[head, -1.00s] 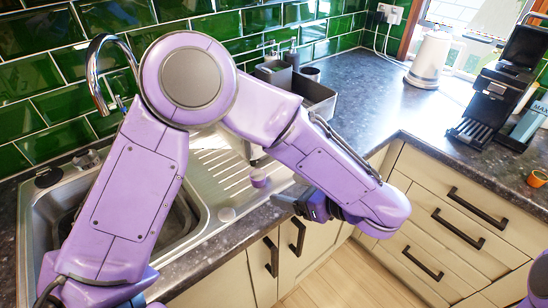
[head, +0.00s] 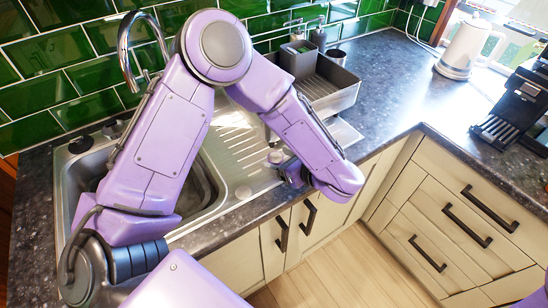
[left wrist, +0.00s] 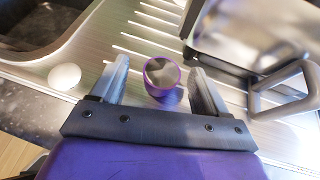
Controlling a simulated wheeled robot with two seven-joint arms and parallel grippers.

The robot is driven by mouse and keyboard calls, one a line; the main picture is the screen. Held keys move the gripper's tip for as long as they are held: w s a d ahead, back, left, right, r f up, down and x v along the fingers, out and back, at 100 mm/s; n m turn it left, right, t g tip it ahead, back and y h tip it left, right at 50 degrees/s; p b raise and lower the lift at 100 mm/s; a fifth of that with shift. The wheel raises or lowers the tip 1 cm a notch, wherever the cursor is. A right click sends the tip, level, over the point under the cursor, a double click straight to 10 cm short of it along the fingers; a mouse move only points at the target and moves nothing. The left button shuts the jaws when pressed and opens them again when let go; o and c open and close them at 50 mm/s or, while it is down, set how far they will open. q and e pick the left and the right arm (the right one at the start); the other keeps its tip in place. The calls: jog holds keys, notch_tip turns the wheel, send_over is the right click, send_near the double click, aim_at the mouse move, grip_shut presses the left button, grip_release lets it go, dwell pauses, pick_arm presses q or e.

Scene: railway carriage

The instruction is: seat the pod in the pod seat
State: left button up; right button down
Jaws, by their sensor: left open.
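The pod (left wrist: 162,76) is a small cup shape with a purple rim and a greyish top. In the left wrist view my left gripper (left wrist: 159,68) is open, with one finger on each side of the pod and a visible gap on both sides. A black coffee machine (head: 520,105) stands at the right, cut off by the picture edge. I cannot make out the pod seat. My right gripper is not in view.
A white round object (left wrist: 64,76) lies near the sink's front edge. A shiny metal vessel with a handle (left wrist: 285,85) is close right of my left gripper. A grey dish rack (head: 335,88) and a white kettle (head: 464,47) stand behind. The corner worktop (head: 395,90) is mostly clear.

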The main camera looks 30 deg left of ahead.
pick_arm(q)
jog(key=shift+w+d, duration=0.1)
jog(key=c, duration=1.2)
